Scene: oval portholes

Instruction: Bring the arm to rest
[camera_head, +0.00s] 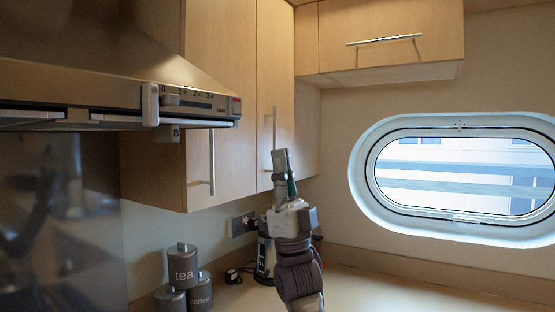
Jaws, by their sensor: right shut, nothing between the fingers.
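My right gripper (284,172) points upward near the middle of the view, its arm coming in from the bottom. Its fingers are together and hold nothing. It shows in front of the wooden wall cupboard (222,165) and the kettle. I cannot tell how far it is from the cupboard door. My left gripper is not in view.
A range hood (110,75) juts out at the upper left. Grey canisters (183,268) stand below it on the counter (400,292). A kettle (265,255) is partly hidden behind my arm. An oval porthole (455,178) is at the right, with clear counter below.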

